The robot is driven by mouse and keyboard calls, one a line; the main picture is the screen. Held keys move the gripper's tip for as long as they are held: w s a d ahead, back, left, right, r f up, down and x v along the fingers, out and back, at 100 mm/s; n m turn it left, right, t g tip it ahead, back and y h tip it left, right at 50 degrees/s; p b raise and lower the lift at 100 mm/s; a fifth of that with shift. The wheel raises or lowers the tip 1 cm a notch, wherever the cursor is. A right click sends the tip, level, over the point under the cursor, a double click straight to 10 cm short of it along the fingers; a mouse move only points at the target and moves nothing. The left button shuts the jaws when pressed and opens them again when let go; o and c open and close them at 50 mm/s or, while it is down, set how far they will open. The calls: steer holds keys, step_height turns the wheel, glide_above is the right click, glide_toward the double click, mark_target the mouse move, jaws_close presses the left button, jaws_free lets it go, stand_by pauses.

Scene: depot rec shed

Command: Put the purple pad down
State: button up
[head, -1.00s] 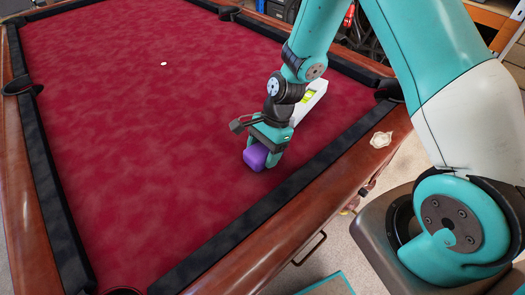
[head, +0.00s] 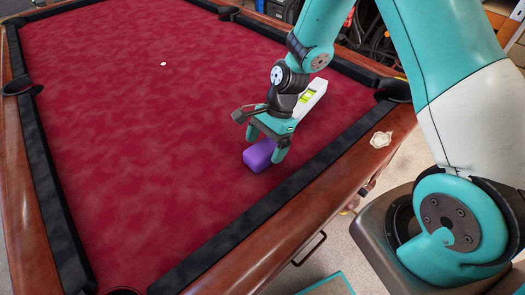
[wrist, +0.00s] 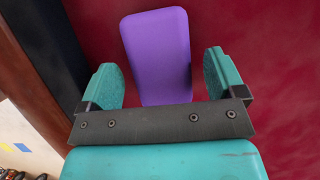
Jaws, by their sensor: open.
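The purple pad (head: 259,155) lies on the red cloth of the pool table (head: 140,130), near the right-hand cushion. It also shows in the wrist view (wrist: 158,55), beyond and partly between the two fingers. My gripper (head: 267,140) is open just above the pad, with its fingers apart from each other. In the wrist view my gripper (wrist: 165,78) shows a gap between the pad and each finger. The near end of the pad is hidden behind the gripper's dark bar in that view.
A white level-like tool with a yellow-green window (head: 308,98) lies on the cloth just behind my gripper. A small white object (head: 163,64) is far off on the cloth. A pale ornate piece (head: 381,139) is on the wooden rail. The cloth to the left is clear.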

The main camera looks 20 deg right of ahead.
steer(key=v, duration=0.9)
steer(key=shift+r, duration=0.1)
steer(key=s+a+r+n, duration=0.4)
steer(key=s+r+n, duration=0.4)
steer(key=s+n, duration=0.2)
steer(key=s+a+r+n+t, duration=0.1)
steer(key=s+a+r+n, duration=0.3)
steer(key=s+r+n, duration=0.4)
steer(key=s+n, duration=0.2)
steer(key=n, duration=0.1)
steer(key=shift+a+n, duration=0.3)
steer(key=shift+a, duration=0.1)
steer(key=shift+w, duration=0.1)
